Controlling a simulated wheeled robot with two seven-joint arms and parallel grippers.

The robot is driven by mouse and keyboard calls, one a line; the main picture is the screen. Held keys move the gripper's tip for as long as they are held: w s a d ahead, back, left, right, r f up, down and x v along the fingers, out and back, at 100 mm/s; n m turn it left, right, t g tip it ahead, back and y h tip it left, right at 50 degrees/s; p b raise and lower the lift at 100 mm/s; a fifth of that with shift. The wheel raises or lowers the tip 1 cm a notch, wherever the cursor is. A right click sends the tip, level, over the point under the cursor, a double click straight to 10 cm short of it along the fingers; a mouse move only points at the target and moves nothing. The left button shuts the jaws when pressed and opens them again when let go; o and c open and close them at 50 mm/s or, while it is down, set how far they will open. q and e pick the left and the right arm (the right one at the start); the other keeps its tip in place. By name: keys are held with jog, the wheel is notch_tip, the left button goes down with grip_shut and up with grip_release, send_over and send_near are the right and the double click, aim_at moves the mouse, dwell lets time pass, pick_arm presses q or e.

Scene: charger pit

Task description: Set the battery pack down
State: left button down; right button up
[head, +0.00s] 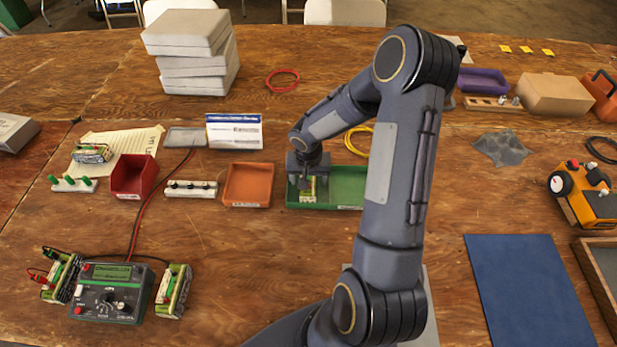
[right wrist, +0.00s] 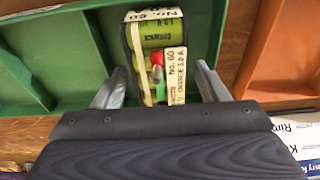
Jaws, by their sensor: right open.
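A battery pack (head: 309,190) of green cells with cream labels sits in the left part of the green tray (head: 345,190). The pack also shows in the right wrist view (right wrist: 150,40), with a red part and a metal part on its near side. My right gripper (head: 306,182) is over the pack from above. In the right wrist view its two fingers (right wrist: 158,82) are apart, one on each side of the pack, with gaps visible between them and it. My left gripper is out of view.
An orange tray (head: 248,185) stands just left of the green tray. A charger (head: 110,292) with battery packs on both sides (head: 174,290) is at the lower left. Another pack (head: 92,153) lies on paper behind. A blue mat (head: 527,290) lies at the right.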

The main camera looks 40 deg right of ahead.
notch_tip(320, 180, up, 12)
jog(key=s+a, duration=0.1)
jog(key=s+a+r+n+t+y, duration=0.2)
jog(key=s+a+r+n, duration=0.1)
jog(key=s+a+r, duration=0.2)
jog(key=s+a+r+n+t+y, duration=0.2)
jog(key=s+a+r, duration=0.3)
jog(key=s+a, duration=0.5)
jog(key=shift+s+r+n+y, duration=0.3)
jog(key=shift+s+n+y, duration=0.3)
jog(key=shift+s, duration=1.5)
